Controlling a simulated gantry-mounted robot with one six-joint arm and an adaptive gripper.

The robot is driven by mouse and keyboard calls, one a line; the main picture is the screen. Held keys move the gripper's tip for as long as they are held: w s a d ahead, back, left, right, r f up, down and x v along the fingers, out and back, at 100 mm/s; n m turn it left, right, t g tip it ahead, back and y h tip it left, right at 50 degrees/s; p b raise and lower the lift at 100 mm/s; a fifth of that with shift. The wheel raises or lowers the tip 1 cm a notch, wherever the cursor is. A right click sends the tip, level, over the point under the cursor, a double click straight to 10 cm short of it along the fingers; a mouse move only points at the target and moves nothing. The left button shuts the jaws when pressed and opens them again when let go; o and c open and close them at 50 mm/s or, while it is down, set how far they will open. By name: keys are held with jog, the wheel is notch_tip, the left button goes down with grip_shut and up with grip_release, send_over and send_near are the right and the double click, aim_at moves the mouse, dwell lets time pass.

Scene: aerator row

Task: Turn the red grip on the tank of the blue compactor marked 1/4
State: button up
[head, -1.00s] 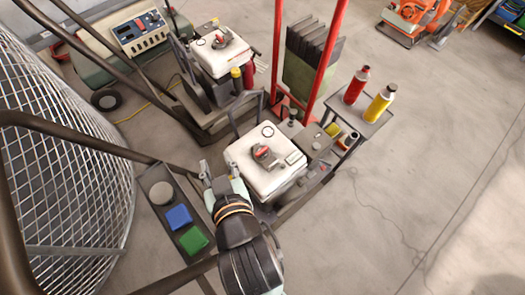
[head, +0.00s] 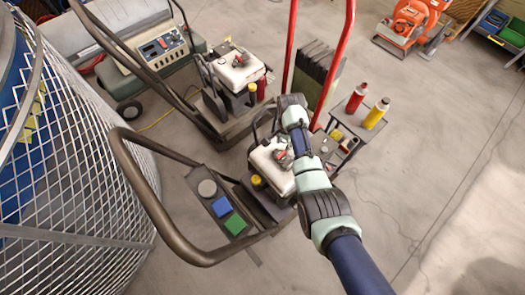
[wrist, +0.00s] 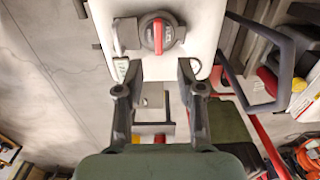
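In the wrist view a red grip (wrist: 158,36) sits in a dark round dial on a white tank (wrist: 205,15), with a grey part beside it. My gripper (wrist: 156,68) is open and empty. Its fingertips overlap the tank's near edge, on either side of and below the grip in the picture, apart from it. In the head view the near machine's white tank (head: 268,168) and its red grip (head: 281,155) show beside my arm, which hides part of the tank. My gripper is not clear there. I cannot read a 1/4 mark or see a blue body.
A similar machine with a white tank (head: 238,70) stands behind. A red upright frame (head: 346,60) and a small stand with a red bottle (head: 357,97) and a yellow bottle (head: 377,112) are close on the right. A wire-mesh cage (head: 70,180) is at left. Open floor lies right.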

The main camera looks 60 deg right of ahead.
aim_at(283, 153)
jog(key=shift+s+f+b, duration=0.1)
jog(key=shift+f+b, duration=0.3)
jog(key=shift+f, duration=0.15)
notch_tip(283, 153, down, 7)
jog(key=b, duration=0.4)
jog(key=shift+c, duration=0.3)
grip_shut()
